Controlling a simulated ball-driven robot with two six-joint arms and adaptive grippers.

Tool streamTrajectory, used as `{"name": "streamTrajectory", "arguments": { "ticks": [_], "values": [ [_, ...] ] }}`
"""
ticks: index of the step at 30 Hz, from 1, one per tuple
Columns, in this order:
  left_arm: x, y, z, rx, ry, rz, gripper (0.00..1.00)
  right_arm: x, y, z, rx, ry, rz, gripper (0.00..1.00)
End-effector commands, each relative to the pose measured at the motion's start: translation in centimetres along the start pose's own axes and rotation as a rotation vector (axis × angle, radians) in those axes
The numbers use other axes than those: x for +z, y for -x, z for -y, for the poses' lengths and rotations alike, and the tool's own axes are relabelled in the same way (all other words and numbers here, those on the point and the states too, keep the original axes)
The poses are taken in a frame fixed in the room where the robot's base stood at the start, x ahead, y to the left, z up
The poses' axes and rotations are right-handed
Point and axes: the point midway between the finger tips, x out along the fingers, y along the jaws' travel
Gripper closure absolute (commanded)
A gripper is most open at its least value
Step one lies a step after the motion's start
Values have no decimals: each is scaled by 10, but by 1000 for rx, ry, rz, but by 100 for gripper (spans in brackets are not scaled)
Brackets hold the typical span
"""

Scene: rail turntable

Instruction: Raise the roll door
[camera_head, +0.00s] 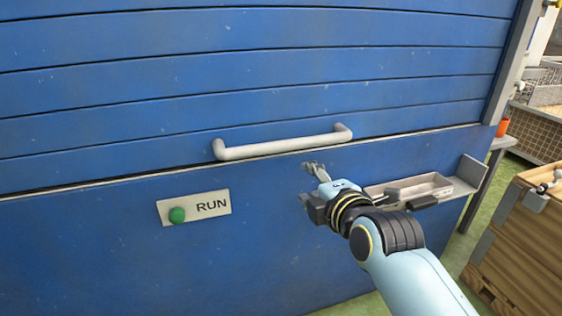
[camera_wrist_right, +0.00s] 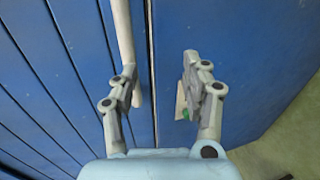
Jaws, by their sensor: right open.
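The blue slatted roll door (camera_head: 250,75) fills the upper part of the head view, its lower edge resting at a dark seam above a flat blue panel. A pale grey bar handle (camera_head: 285,146) runs across its lowest slats; it also shows in the right wrist view (camera_wrist_right: 122,30). My right gripper (camera_head: 309,184) is open and empty, just below the handle's right half in the head view. In the right wrist view, the handle passes close by the left finger, which partly hides it; contact is unclear. My left gripper is out of view.
A RUN plate (camera_head: 211,207) with a green button (camera_head: 177,215) is on the blue panel below the door. A grey tray (camera_head: 420,190) sits right, behind my right arm. A wooden crate (camera_head: 525,240) stands at the far right, with green floor (camera_head: 455,248) between.

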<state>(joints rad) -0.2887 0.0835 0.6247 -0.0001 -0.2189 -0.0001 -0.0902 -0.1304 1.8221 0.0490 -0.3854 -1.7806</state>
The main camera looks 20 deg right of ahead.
Motion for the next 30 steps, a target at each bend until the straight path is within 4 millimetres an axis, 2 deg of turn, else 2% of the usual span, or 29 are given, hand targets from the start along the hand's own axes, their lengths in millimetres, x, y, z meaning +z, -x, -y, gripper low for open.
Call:
{"name": "streamTrajectory", "arguments": {
  "ticks": [1, 3, 5, 8, 14, 21, 25, 30],
  "values": [
    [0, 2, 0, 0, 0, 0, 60, -1, 0, -20, 33, -10, 3, 52],
    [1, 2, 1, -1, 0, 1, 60, -2, -1, -36, 61, -19, 4, 52],
    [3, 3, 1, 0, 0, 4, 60, -4, -6, -44, 72, -25, 3, 52],
    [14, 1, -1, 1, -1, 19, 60, -3, -16, -46, 75, -24, 3, 52],
    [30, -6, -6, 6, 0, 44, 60, -3, -54, -47, 75, -25, 3, 52],
    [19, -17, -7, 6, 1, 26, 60, -3, -96, -48, 72, -24, 4, 52],
    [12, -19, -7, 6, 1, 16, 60, -3, -108, -50, 72, -25, 4, 52],
    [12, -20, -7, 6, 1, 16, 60, -3, -112, -51, 72, -26, 4, 52]
  ]
}}
